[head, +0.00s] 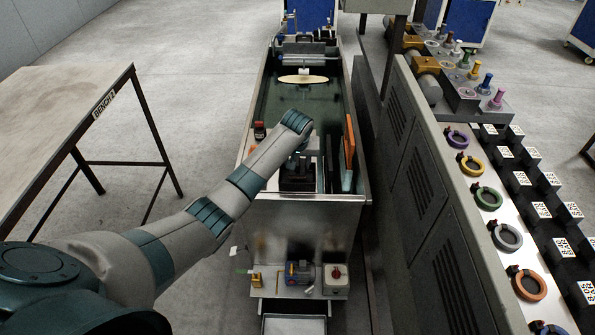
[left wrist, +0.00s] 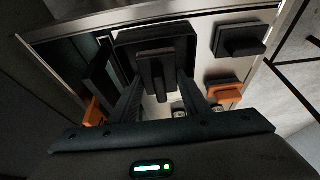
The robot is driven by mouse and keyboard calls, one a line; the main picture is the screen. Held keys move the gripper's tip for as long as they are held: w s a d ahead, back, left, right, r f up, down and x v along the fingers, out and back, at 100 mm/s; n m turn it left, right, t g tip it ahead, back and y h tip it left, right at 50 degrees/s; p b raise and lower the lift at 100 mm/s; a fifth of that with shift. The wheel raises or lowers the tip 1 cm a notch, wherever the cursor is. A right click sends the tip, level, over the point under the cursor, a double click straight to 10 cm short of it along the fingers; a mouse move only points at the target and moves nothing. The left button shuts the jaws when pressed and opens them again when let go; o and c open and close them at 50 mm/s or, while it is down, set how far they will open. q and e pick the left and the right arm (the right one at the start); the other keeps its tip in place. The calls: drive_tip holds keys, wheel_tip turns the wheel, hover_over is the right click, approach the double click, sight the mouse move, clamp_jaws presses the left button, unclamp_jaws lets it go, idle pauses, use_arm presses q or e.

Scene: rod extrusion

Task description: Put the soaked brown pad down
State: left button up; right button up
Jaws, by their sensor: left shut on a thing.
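My left gripper (left wrist: 162,88) is shut on a dark pad with a block-shaped handle (left wrist: 155,42); its colour looks nearly black, so I cannot tell brown or wetness. In the left wrist view the pad lies between and beyond the two fingers. In the head view my left gripper (head: 303,150) is over the near end of the long metal tank (head: 300,197), and the dark pad (head: 297,178) shows just below it. I cannot tell whether the pad touches anything beneath it. My right gripper is not in view.
The tank holds dark liquid (head: 290,100) with a pale oval board (head: 303,79) farther back. A grey cabinet (head: 425,190) stands right; a bench (head: 60,110) stands left.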

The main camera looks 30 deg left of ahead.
sight(297, 171)
use_arm(q)
drive_tip(key=shift+f+p, duration=0.45)
drive_tip(key=shift+f, duration=1.5)
drive_tip(key=shift+f, duration=0.15)
drive_tip(key=o, duration=1)
drive_tip(key=shift+o, duration=0.2)
drive_tip(key=v, duration=1.2)
drive_tip(key=shift+b, duration=0.4)
